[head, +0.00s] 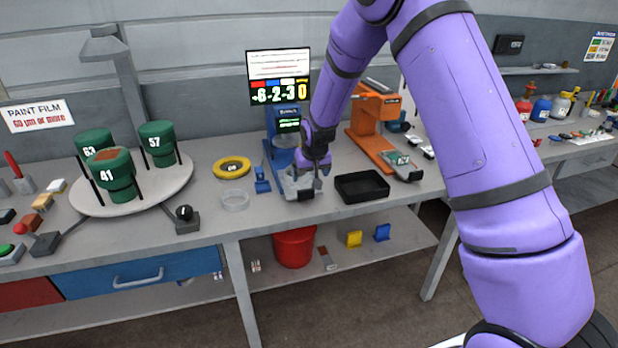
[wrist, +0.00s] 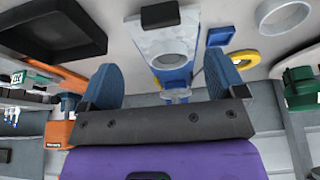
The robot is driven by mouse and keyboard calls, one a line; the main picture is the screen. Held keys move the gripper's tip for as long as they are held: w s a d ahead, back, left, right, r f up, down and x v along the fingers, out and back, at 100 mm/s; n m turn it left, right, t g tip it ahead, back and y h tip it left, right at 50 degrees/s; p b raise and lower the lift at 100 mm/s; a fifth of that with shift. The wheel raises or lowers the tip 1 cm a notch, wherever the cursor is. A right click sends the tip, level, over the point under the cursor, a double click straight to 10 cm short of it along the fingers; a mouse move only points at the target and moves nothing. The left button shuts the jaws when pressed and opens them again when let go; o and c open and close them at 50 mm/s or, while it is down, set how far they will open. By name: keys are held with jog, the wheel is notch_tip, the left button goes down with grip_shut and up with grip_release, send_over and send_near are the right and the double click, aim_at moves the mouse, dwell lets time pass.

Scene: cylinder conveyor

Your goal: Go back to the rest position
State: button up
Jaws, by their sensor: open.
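My gripper (head: 317,177) is at the end of my purple arm, low over the workbench (head: 225,200). It is beside the grey base (head: 296,186) of a blue stand (head: 270,152). In the wrist view my gripper (wrist: 162,80) has its two blue fingers wide apart with nothing held between them. Past the fingers, the wrist view shows the stand's grey base with a round recess (wrist: 172,62). I cannot tell whether the fingers touch the base.
A black tray (head: 362,187) and orange machine (head: 372,125) stand right of my gripper. A yellow ring (head: 231,167) and clear ring (head: 235,200) lie left. Green numbered cups (head: 157,143) stand on a round turntable (head: 90,207). A display (head: 279,77) rises behind.

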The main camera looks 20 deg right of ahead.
jog(key=shift+r, duration=0.15)
jog(key=s+d+r, duration=0.2)
jog(key=s+r, duration=0.6)
jog(key=r, duration=0.4)
jog(key=s+d+r, duration=0.2)
jog(key=s+r, duration=0.6)
jog(key=r, duration=0.3)
jog(key=s+d+r, duration=0.1)
jog(key=s+r, duration=0.2)
jog(key=s, duration=1.1)
jog(key=s+d+r, duration=0.2)
jog(key=s+r, duration=0.2)
jog(key=s, duration=1)
jog(key=shift+s+t, duration=0.2)
jog(key=shift+t, duration=0.2)
